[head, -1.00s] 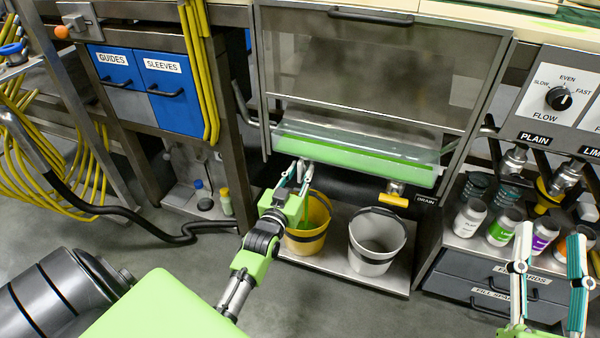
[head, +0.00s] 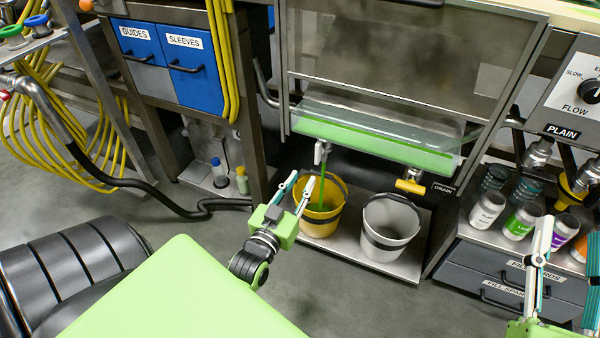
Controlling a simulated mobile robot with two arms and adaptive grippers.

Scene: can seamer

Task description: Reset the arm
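My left gripper (head: 296,186) is in front of the yellow bucket (head: 322,228), at its left side, with its fingers apart and nothing between them. A thin green stream (head: 321,183) runs from the small white tap (head: 321,151) under the green-filled trough (head: 380,145) down into the yellow bucket. My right gripper (head: 566,240) is at the lower right edge, its two fingers wide apart and empty, in front of the bottle shelf. Its lower part is cut off by the frame.
A grey bucket (head: 390,226) stands right of the yellow one on a low metal shelf. A yellow drain handle (head: 410,186) is above it. Several bottles stand over the drawers (head: 495,266) at right. A black hose (head: 140,184) lies at left. The floor in front is clear.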

